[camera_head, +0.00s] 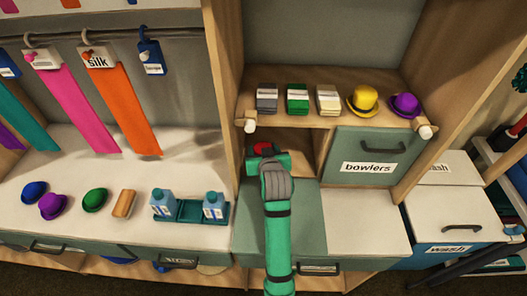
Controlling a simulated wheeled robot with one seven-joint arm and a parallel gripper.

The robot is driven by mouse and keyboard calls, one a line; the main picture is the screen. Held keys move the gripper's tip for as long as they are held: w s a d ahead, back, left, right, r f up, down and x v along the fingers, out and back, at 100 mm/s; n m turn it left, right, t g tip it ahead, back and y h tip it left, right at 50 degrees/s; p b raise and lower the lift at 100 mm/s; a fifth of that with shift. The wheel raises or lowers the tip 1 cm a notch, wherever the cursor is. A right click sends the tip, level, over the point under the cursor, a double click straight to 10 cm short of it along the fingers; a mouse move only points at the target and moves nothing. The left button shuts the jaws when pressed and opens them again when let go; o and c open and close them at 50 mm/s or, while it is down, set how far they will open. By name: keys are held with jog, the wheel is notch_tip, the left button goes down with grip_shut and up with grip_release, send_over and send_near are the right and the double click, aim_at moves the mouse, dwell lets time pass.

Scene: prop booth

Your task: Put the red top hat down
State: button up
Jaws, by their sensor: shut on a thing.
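My green arm reaches up from the bottom, and my gripper (264,155) is in front of the open cubby left of the "bowlers" door. My gripper is shut on the red top hat (263,148). Only a small red part of the hat shows, above and behind the gripper. The rest is hidden, so I cannot tell its tilt or whether it touches anything.
Several small folded stacks (297,99) line the shelf left of the hats. The "bowlers" door (375,160) is beside the cubby. The right part of the counter (367,222) is bare. On the left counter are several bowlers (95,200), a brush (124,203) and a green tray (190,212) with bottles.

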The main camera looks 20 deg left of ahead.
jog(key=shift+w+f, duration=0.25)
jog(key=shift+f, duration=0.55)
jog(key=shift+f, duration=0.2)
jog(key=o, duration=1)
jog(key=shift+r, duration=0.15)
jog(key=shift+s+r, duration=0.15)
jog(key=shift+s, duration=0.05)
jog(key=v, duration=1.1)
jog(key=shift+s+d+r, duration=0.1)
jog(key=shift+s+d, duration=0.05)
jog(key=shift+s, duration=0.15)
